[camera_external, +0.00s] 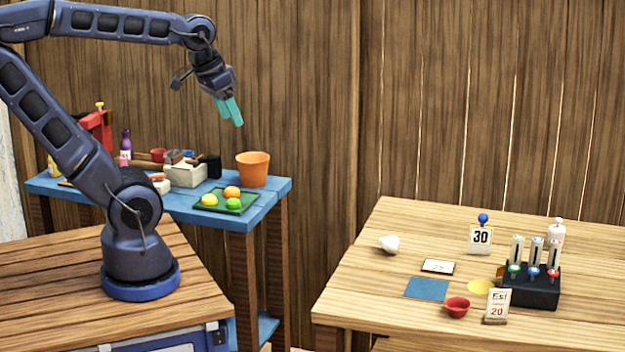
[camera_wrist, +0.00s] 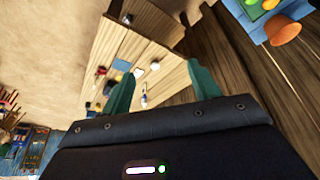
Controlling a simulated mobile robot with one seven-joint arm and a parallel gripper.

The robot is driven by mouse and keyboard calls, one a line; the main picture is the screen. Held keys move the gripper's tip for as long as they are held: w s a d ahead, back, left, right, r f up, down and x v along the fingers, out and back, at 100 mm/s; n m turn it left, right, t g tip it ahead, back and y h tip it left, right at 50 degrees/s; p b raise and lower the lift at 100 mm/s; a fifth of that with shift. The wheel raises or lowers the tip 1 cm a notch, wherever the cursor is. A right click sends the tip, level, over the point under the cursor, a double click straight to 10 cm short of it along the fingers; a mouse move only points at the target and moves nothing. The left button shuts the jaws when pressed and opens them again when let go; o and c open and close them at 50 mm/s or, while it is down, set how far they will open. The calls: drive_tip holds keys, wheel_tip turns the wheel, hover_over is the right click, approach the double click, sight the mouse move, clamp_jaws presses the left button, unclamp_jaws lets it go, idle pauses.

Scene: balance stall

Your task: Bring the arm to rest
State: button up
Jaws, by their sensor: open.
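My gripper (camera_external: 233,111) is raised in the air above and in front of the blue side table, tilted down to the right, with nothing between its teal fingers. In the wrist view my gripper (camera_wrist: 158,88) shows two teal fingers spread apart. The gap between them looks toward the wooden table and the floor, and no object is held. My arm bends up from its round base on the left wooden surface and reaches across the top of the external view.
The blue side table (camera_external: 262,212) holds an orange pot (camera_external: 253,169), a green tray (camera_external: 241,209) with colored balls and a white box (camera_external: 186,175). The right wooden table (camera_external: 360,285) bears a black rack (camera_external: 531,293), a red bowl (camera_external: 457,307) and cards. A plank wall stands behind.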

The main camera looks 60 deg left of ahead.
drive_tip(key=shift+s+d+m, duration=0.3)
drive_tip(key=shift+s+d, duration=0.1)
drive_tip(key=shift+s, duration=0.2)
